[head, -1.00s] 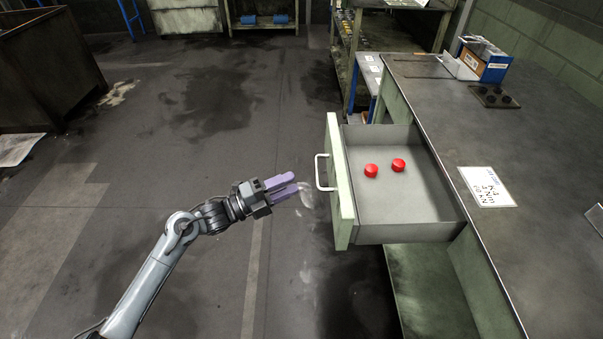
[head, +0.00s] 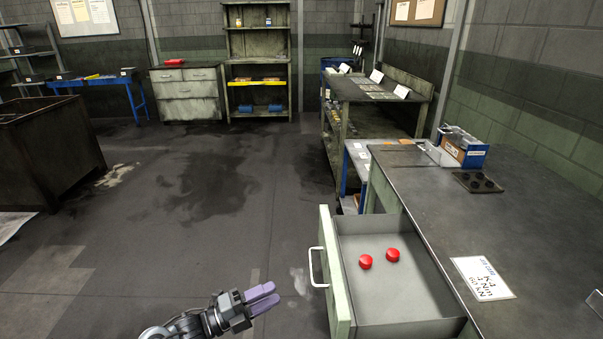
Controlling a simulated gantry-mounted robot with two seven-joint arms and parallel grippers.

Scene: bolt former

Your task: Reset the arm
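My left gripper (head: 266,297) is at the bottom of the head view, over the dark floor. Its two purple fingers point right and slightly up, with a narrow gap between them and nothing held. The gripper is apart from the white handle (head: 317,267) of the drawer, to its lower left. The drawer (head: 386,310) is pulled out of the bench, and two red round pieces, the left one (head: 365,262) and the right one (head: 393,255), lie inside it. Most of my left arm is below the picture's edge.
The workbench (head: 430,190) on the right carries a printed card (head: 484,279), a blue box (head: 464,150) and a dark plate with holes (head: 478,182). A dark bin (head: 50,150) stands at the left. The floor (head: 180,220) between is clear.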

